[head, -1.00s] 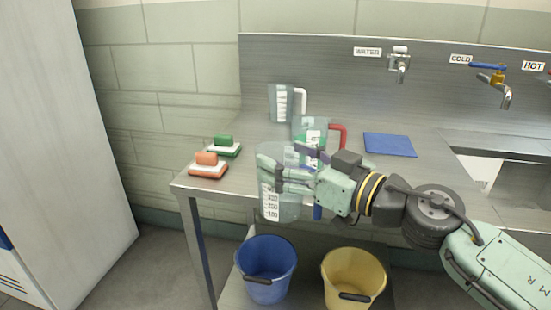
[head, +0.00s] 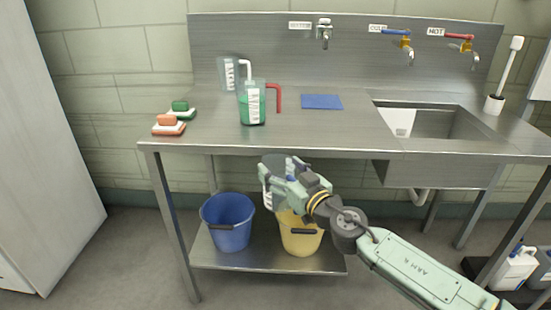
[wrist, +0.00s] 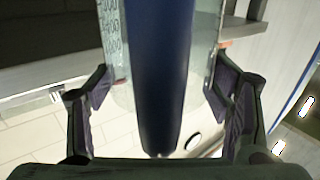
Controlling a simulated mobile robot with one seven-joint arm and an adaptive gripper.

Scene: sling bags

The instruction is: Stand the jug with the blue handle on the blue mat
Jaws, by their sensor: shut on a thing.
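My gripper (head: 277,180) is shut on a clear jug (head: 268,168), holding it in front of the counter, below its front edge in the picture. My gripper and arm hide much of this jug in the head view. In the wrist view the blue handle (wrist: 162,75) runs down the middle between my two fingers. The jug's clear wall with scale marks (wrist: 112,40) shows behind it. The blue mat (head: 321,102) lies flat and bare on the steel counter, left of the sink.
A red-handled jug with green liquid (head: 252,108) and a white-handled jug (head: 228,74) stand left of the mat. Brushes (head: 168,126) lie at the counter's left end. A blue bucket (head: 228,225) and a yellow bucket (head: 299,240) stand on the lower shelf.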

